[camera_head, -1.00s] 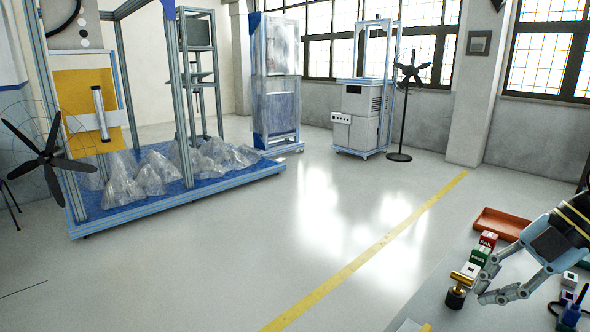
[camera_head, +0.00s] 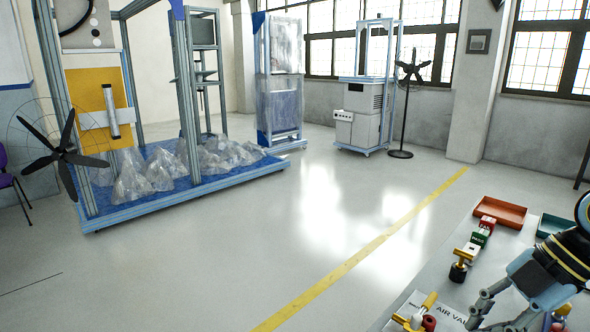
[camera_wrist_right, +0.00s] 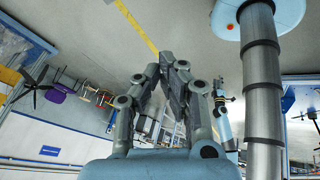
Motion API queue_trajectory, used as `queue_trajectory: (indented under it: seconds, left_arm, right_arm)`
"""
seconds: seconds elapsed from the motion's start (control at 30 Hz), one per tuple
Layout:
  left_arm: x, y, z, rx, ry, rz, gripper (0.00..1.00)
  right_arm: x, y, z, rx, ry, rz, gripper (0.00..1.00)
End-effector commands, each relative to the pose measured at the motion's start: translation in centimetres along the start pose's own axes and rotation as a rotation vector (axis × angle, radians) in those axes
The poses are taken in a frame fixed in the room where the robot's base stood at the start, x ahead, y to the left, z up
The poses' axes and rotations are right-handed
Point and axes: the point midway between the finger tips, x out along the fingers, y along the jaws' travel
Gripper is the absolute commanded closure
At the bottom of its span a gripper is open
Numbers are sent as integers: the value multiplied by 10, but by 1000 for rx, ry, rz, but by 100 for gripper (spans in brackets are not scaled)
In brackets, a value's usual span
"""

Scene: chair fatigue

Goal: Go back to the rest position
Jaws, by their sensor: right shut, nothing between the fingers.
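My right gripper (camera_head: 478,312) is in the lower right corner of the head view, over the near part of the grey table. Its fingers are shut and empty. In the right wrist view its fingers (camera_wrist_right: 167,58) come together at the tips with nothing between them. A brass-topped black part (camera_head: 461,265) stands on the table beyond the fingers, apart from them. My left gripper does not show in the head view.
The table (camera_head: 448,288) holds an orange tray (camera_head: 512,212), a green tray (camera_head: 553,226), red and green blocks (camera_head: 480,236) and a brass valve (camera_head: 416,318). A wide floor with a yellow line (camera_head: 350,262) is clear. A black fan (camera_head: 60,158) stands left.

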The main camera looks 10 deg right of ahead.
Motion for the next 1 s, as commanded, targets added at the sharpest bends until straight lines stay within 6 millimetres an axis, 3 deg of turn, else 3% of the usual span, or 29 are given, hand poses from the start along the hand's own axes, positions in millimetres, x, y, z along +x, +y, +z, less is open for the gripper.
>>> queue_trajectory:
  seconds: [0.3, 0.47, 0.67, 1.0]
  left_arm:
    - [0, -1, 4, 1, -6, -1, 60]
    - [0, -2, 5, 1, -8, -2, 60]
    - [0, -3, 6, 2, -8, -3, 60]
    - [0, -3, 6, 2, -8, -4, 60]
  right_arm:
    - [38, -54, -34, 412, -136, 13, 100]
    - [43, -84, -52, 716, -225, 85, 100]
    - [34, -113, -66, 1075, -311, 214, 100]
    - [-1, -150, -76, 1573, -396, 458, 100]
